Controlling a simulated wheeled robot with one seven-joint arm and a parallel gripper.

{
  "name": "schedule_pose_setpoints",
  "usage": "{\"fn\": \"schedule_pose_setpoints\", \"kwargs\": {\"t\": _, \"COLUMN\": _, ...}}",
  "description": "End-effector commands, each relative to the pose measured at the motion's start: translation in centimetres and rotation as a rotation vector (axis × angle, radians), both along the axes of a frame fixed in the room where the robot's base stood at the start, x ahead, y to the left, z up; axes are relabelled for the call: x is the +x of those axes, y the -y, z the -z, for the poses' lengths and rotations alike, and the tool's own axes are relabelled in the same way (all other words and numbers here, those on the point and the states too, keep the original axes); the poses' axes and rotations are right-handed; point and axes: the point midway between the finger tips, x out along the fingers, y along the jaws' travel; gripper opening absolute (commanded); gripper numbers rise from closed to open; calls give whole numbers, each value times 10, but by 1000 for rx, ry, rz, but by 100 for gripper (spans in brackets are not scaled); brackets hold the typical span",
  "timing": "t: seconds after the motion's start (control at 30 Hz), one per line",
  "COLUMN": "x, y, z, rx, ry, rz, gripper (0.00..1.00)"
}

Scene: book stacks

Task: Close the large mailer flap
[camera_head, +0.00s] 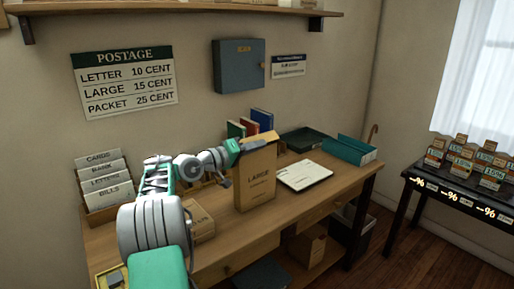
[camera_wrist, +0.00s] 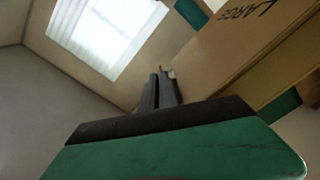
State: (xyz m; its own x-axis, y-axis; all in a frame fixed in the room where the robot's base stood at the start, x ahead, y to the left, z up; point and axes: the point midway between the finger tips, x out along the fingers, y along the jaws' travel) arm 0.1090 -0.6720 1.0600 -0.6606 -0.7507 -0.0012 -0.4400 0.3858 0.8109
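The large mailer (camera_head: 257,182), a tan packet marked "LARGE", stands upright on the desk. A lighter brown strip at its top edge (camera_head: 259,138) looks like its flap, raised; my wrist partly covers its left end. In the wrist view the mailer's face (camera_wrist: 240,50) fills the upper right, its lettering tilted.
A smaller packet (camera_head: 200,222) lies on the desk (camera_head: 290,207) left of the mailer. A white sheet or pad (camera_head: 305,175) lies to its right. Books (camera_head: 261,119), a dark green tray (camera_head: 305,140) and a teal tray (camera_head: 343,150) are behind. A card sorter (camera_head: 105,185) stands at left.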

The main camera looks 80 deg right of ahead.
Motion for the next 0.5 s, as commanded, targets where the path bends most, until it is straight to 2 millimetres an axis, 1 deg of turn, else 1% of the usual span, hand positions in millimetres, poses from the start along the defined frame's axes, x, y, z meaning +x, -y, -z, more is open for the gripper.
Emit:
{"fn": "schedule_pose_setpoints", "kwargs": {"t": 0.1, "x": 0, "y": 0, "z": -2, "rx": -3, "ry": 0, "rz": 0, "gripper": 0}}
{"fn": "schedule_pose_setpoints", "kwargs": {"t": 0.2, "x": 0, "y": 0, "z": -2, "rx": -3, "ry": 0, "rz": 0, "gripper": 10}}
{"fn": "schedule_pose_setpoints", "kwargs": {"t": 0.4, "x": 0, "y": 0, "z": -1, "rx": -2, "ry": 0, "rz": 0, "gripper": 25}}
{"fn": "schedule_pose_setpoints", "kwargs": {"t": 0.5, "x": 0, "y": 0, "z": 0, "rx": 0, "ry": -1, "rz": -1, "gripper": 25}}
